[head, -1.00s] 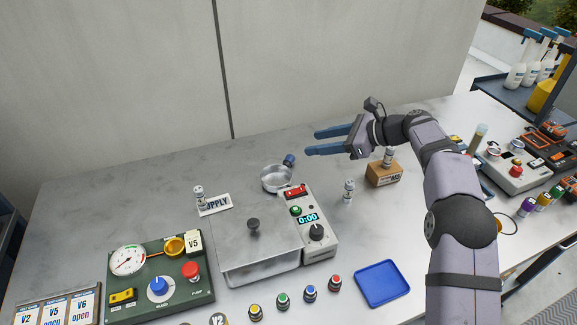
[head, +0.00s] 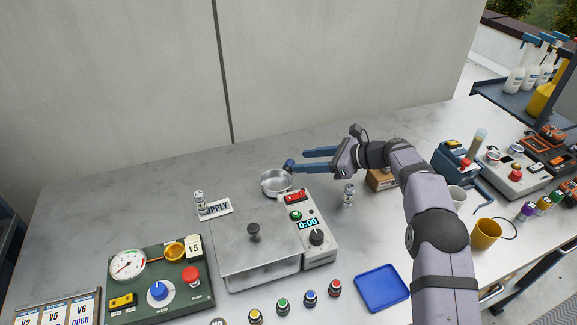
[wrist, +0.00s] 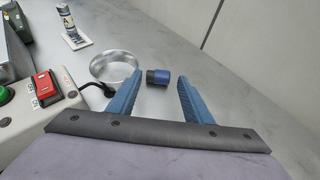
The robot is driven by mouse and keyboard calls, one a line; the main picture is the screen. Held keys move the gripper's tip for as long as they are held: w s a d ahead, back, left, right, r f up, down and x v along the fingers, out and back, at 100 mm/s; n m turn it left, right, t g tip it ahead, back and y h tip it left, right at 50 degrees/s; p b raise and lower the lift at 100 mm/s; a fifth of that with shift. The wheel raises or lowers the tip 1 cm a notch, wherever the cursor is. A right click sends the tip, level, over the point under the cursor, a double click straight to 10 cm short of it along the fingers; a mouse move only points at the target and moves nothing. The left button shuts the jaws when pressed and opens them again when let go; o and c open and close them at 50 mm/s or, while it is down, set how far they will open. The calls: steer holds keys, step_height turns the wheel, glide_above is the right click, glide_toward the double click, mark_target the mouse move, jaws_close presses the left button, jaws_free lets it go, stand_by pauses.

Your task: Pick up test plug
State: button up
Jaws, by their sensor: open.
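A small blue cylinder with a dark end, which looks like the test plug (wrist: 157,77), lies on the grey bench just behind the shallow metal dish. In the head view the plug (head: 288,164) shows at the tip of my nearer finger, partly hidden. My gripper (head: 298,160) is open, with two blue fingers pointing left, low over the bench. In the wrist view the plug shows in the gap between my fingertips (wrist: 160,76), nearer the left one. I see no grip on it; contact cannot be told.
The metal dish (head: 276,182) stands close beside the plug. A lidded steel box (head: 258,256) and control unit (head: 314,240) are in front. The bench behind is clear.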

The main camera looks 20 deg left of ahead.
steer(key=shift+s+f+p+x, duration=0.1)
steer(key=shift+p+x, duration=0.3)
steer(key=shift+x, duration=0.9)
steer(key=shift+s+f+p+x, duration=0.15)
steer(key=shift+p+x, duration=0.25)
steer(key=shift+x, duration=0.95)
steer(key=shift+d, duration=0.2)
steer(key=c, duration=0.9)
steer(key=shift+w, duration=0.1)
step_height(320, 180, up, 10)
step_height(320, 180, up, 8)
steer(key=p, duration=0.7)
glide_above(290, 164)
steer(key=d, duration=0.1)
steer(key=shift+d+f, duration=0.1)
steer(key=shift+f, duration=0.1)
